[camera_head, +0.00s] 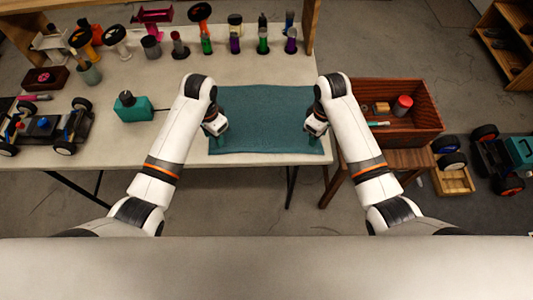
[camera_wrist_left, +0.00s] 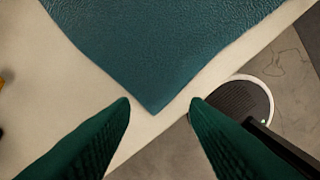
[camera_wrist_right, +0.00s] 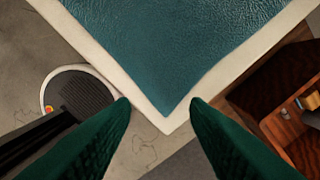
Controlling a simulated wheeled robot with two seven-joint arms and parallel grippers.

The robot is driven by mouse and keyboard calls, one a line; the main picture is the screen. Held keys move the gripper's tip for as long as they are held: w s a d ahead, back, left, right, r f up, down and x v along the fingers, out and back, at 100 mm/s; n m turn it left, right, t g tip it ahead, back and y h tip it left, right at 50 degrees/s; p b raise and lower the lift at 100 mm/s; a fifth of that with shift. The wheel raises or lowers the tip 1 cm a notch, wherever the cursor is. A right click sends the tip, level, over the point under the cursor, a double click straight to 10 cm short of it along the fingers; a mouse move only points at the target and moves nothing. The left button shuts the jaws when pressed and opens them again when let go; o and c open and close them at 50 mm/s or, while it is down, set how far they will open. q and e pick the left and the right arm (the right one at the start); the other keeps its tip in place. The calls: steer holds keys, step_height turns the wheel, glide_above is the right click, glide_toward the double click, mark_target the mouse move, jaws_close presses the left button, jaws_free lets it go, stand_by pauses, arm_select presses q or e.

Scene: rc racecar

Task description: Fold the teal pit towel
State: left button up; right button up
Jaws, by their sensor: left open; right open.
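The teal pit towel (camera_head: 265,118) lies flat and spread out near the front right of the table. Its near left corner (camera_wrist_left: 155,85) shows between the fingers in the left wrist view. Its near right corner (camera_wrist_right: 168,85) shows between the fingers in the right wrist view. My left gripper (camera_wrist_left: 160,105) is open and empty over the near left corner. My right gripper (camera_wrist_right: 160,105) is open and empty over the near right corner. In the head view the fingertips of both are mostly hidden by my wrists.
The pale table (camera_head: 170,88) carries bottles and jars along its back. A teal box (camera_head: 132,107) and a toy car chassis (camera_head: 40,127) stand to the left. A wooden crate (camera_head: 425,100) on a stool stands right of the table. The towel lies near the table's front edge.

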mark_target(217, 150)
arm_select(q)
steer(key=shift+f, duration=2.55)
arm_select(e)
steer(key=shift+f, duration=2.55)
arm_select(q)
steer(key=shift+f, duration=0.25)
arm_select(e)
steer(key=shift+f, duration=0.25)
arm_select(q)
steer(key=shift+r, duration=0.1)
arm_select(e)
steer(key=shift+r, duration=0.1)
arm_select(q)
jaws_close()
arm_select(e)
jaws_close()
